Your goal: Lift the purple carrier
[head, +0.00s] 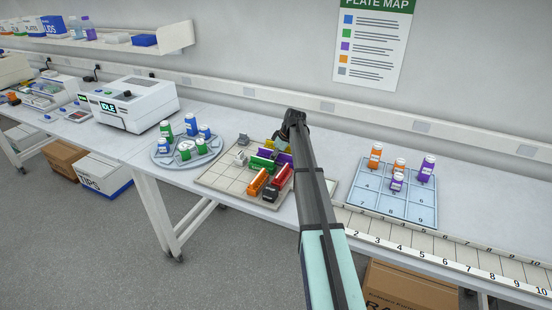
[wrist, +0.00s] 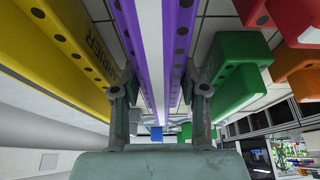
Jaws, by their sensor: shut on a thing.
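The purple carrier (wrist: 127,28) runs lengthwise through the middle of the wrist view, with two purple sides around a pale middle strip. My gripper (wrist: 159,98) is shut on it, one finger on each side. In the head view the purple carrier (head: 282,158) shows only in part behind my arm, among the other carriers on the gridded board (head: 218,180). My gripper (head: 284,146) is over it there, and its fingertips are mostly hidden. I cannot tell whether the carrier is clear of the board.
A yellow carrier (wrist: 62,55) lies close on the left in the wrist view and a green carrier (wrist: 235,75) close on the right. Red (head: 281,176) and orange (head: 257,182) carriers stand nearer the front. A round rack (head: 187,149) with bottles and a blue tray (head: 394,191) flank the board.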

